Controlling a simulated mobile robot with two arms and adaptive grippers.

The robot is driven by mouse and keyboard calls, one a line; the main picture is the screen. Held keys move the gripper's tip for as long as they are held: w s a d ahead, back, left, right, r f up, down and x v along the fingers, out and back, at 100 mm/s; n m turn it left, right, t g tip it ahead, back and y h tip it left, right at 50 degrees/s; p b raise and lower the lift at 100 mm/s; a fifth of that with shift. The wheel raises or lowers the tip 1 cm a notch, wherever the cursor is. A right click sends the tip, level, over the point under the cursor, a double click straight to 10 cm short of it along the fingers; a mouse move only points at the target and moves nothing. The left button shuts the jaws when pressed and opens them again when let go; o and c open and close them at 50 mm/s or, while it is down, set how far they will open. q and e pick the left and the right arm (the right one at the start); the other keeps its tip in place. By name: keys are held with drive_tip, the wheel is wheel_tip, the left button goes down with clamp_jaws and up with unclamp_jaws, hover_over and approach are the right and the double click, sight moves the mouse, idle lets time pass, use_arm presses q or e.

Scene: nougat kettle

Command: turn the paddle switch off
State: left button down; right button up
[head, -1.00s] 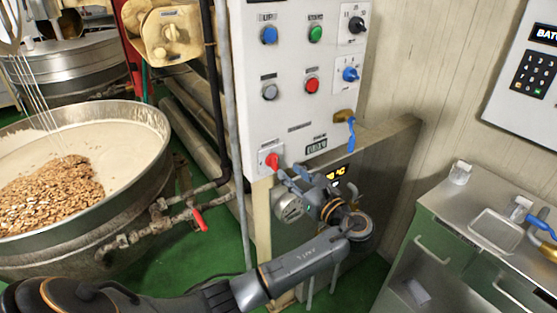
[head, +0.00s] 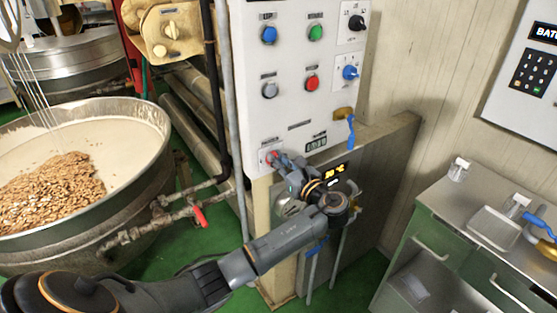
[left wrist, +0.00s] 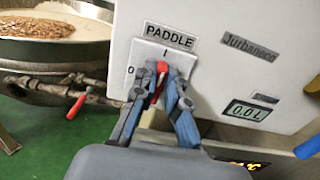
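The paddle switch is a red knob on a white plate, low on the left of the white control box. In the left wrist view the red knob (left wrist: 159,82) stands roughly upright below the "I" mark, with "0" to its left and the label PADDLE above. My left gripper (left wrist: 164,74) has its two fingertips close together, one on each side of the knob, and looks shut on it. In the head view my left gripper (head: 280,160) reaches the switch from the right and mostly hides it. My right gripper is not in view.
The control box (head: 290,110) carries several buttons and knobs above the switch. A blue-handled brass valve (head: 348,120) sits at its right side. A kettle with nuts (head: 150,190) and a red-handled pipe valve (head: 199,216) are at left. A green-fronted counter (head: 440,245) stands at right.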

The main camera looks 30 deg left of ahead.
use_arm(q)
drive_tip(key=shift+n, duration=0.3)
drive_tip(key=shift+s+a+f+n+b, duration=0.1)
drive_tip(key=shift+s+f+n+b, duration=0.15)
drive_tip(key=shift+n+b, duration=2.05)
drive_tip(key=shift+s+a+f+n+b, duration=0.25)
drive_tip(key=shift+n+b, duration=0.8)
drive_tip(key=shift+n, duration=2.45)
drive_tip(key=shift+s+d+f+n+b, duration=0.15)
drive_tip(key=shift+f+n+b, duration=0.15)
drive_tip(key=shift+n+b, duration=2)
drive_tip(key=shift+n+p, duration=0.6)
drive_tip(key=c, duration=1.4)
unclamp_jaws()
drive_tip(key=shift+r, duration=0.1)
